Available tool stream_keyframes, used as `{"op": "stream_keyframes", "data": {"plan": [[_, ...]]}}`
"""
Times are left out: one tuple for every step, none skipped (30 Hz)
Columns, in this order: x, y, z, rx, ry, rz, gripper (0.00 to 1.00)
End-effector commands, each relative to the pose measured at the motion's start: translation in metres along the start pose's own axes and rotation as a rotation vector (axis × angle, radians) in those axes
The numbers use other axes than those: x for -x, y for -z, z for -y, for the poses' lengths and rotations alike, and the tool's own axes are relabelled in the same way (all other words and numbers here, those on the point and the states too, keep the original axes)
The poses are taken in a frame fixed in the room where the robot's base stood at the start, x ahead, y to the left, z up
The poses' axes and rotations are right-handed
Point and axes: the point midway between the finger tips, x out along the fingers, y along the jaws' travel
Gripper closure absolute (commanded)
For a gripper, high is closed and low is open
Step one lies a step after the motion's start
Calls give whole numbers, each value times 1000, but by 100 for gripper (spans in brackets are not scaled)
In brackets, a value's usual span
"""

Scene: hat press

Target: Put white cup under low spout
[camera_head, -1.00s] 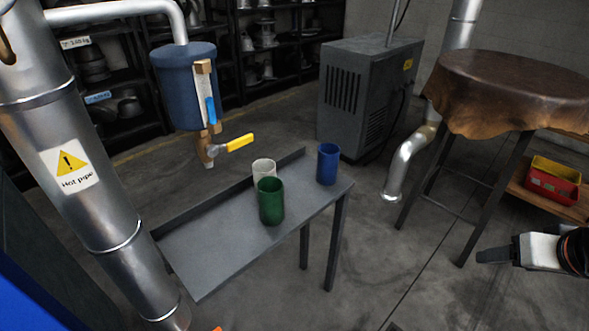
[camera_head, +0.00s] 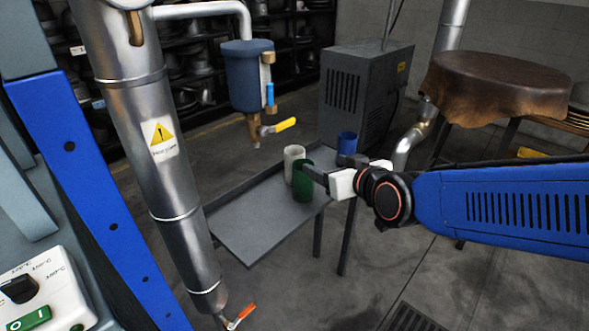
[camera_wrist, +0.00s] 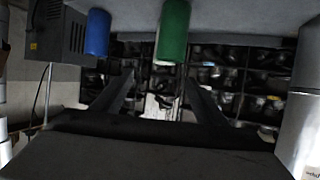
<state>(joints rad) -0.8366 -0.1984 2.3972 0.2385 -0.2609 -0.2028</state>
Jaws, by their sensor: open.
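The white cup (camera_head: 290,168) stands on the grey metal table (camera_head: 250,229), close behind and left of the green cup (camera_head: 297,188). A low spout with an orange handle (camera_head: 246,311) sits at the hot pipe's bottom. A higher brass spout (camera_head: 254,138) hangs from the blue tank.
The blue cup (camera_head: 346,143) stands on the table's far right end, beside my arm. The hot pipe (camera_head: 178,185) rises left of the table. A grey cabinet (camera_head: 352,90) and a leather-covered round table (camera_head: 490,85) stand behind. The table's left part is bare.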

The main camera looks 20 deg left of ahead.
Motion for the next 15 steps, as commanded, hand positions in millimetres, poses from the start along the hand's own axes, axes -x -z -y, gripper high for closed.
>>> {"op": "stream_keyframes", "data": {"plan": [[-4,1,7,5,8,-8,33],[-6,2,9,6,10,-14,33],[-7,3,12,8,13,-19,33],[-9,4,13,9,14,-21,33],[-11,4,14,10,15,-23,33],[-14,4,14,10,15,-23,33],[-17,4,14,10,14,-23,33],[-20,4,14,10,14,-23,33],[-25,4,14,10,14,-23,33],[-29,4,14,10,14,-23,33],[-33,4,14,10,14,-23,33],[-38,4,14,10,14,-22,33],[-42,4,14,10,14,-22,33],[-46,4,14,10,13,-22,33],[-51,4,14,10,13,-21,33]]}}
